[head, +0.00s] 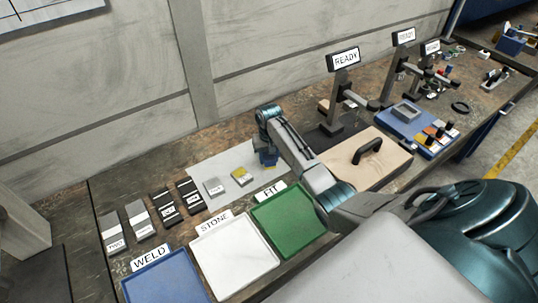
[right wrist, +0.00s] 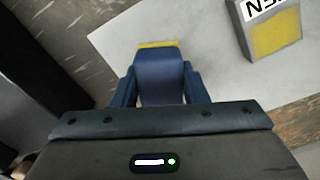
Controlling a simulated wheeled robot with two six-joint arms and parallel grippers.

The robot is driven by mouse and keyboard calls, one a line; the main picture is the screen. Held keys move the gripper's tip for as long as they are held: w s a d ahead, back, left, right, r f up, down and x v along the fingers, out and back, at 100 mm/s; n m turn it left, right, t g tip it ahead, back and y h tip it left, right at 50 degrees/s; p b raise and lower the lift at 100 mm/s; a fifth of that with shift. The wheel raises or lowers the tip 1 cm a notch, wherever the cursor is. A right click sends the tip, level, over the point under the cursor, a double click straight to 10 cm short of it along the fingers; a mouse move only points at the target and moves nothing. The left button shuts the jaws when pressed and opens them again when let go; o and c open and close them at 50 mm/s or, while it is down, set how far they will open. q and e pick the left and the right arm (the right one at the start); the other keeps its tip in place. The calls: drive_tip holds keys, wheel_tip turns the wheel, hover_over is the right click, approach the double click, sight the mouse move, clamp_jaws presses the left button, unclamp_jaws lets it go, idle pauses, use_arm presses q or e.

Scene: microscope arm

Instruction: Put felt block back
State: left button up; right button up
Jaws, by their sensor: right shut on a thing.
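The felt block (head: 269,160), dark blue with a yellow edge, is in my right gripper (head: 267,153) over the far right part of the pale sheet (head: 200,158). In the right wrist view the two blue fingers of the right gripper (right wrist: 160,88) are shut on both sides of the felt block (right wrist: 160,70). Its yellow edge faces away from the palm. I cannot tell whether the block touches the sheet. My left gripper is not in view.
A grey-and-yellow labelled block (head: 242,176) and a grey block (head: 214,187) stand on the sheet. Nearer are the green FIT (head: 290,225), white STONE (head: 235,262) and blue WELD (head: 160,285) trays. A wooden board with black handle (head: 370,150) lies right of my arm.

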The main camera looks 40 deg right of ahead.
sight(269, 155)
drive_tip(key=shift+f, duration=0.1)
drive_tip(key=o, duration=0.9)
drive_tip(key=shift+o, duration=0.2)
wheel_tip(269, 155, up, 11)
drive_tip(key=b, duration=0.3)
drive_tip(key=shift+w+f, duration=0.1)
drive_tip(key=shift+r, duration=0.75)
